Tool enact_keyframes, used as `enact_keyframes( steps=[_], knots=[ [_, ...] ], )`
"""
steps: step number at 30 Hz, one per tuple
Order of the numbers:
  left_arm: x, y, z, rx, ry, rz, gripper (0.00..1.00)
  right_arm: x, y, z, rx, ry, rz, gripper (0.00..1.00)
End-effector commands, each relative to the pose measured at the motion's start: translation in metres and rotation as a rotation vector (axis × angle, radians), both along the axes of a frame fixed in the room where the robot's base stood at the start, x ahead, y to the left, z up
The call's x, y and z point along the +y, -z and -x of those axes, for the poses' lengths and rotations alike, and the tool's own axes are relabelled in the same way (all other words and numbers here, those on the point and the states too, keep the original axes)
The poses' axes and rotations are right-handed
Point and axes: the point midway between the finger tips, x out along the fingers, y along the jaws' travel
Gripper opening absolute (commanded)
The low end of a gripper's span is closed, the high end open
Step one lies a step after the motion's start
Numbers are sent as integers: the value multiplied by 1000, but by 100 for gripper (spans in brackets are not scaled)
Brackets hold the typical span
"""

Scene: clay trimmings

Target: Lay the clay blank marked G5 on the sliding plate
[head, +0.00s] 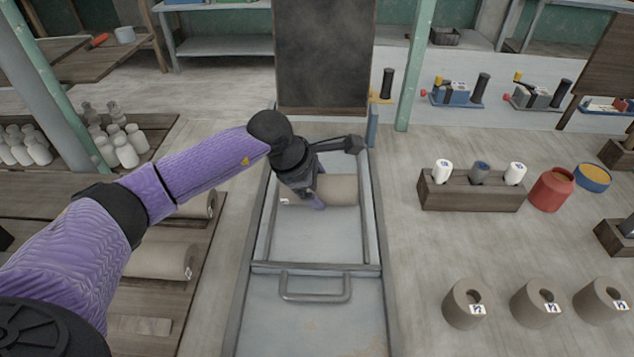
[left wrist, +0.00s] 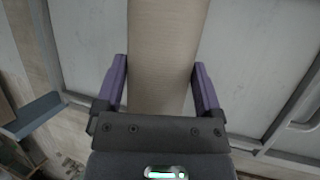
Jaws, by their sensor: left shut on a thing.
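My left gripper (head: 317,192) is shut on a beige clay cylinder (head: 342,190), gripped across its sides, over the far part of the sliding plate (head: 315,240). A small white tag shows on the cylinder's left end, too small to read in the head view. In the left wrist view, the clay (left wrist: 165,45) lies between the two purple fingers, with the grey plate (left wrist: 90,40) behind it. I cannot tell whether the clay touches the plate. My right gripper is not in view.
More clay cylinders (head: 163,261) lie on the wooden rack at left. A metal handle (head: 315,288) is at the plate's near side. A dark upright panel (head: 322,60) stands behind. At right are a wooden block (head: 470,193) with bottles, a red pot (head: 551,189) and tagged hollow cylinders (head: 465,305).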

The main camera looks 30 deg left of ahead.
Motion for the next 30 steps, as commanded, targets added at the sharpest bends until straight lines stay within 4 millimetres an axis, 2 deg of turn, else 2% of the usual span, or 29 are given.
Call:
enact_keyframes(
  steps=[5, 6, 7, 16, 24, 30],
  knots=[
    [0, -1, 0, -3, 0, 1, 0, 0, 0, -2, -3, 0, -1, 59],
    [0, -1, 0, -3, 0, 1, 93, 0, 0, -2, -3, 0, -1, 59],
    [0, -1, 0, -3, 0, 1, 99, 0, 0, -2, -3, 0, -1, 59],
    [1, -3, 1, 0, 0, -1, 100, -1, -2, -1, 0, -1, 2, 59],
    [17, -66, 29, -5, 0, -2, 100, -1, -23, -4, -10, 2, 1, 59],
    [22, -88, 40, -3, -1, 0, 100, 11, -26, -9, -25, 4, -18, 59]
  ],
)
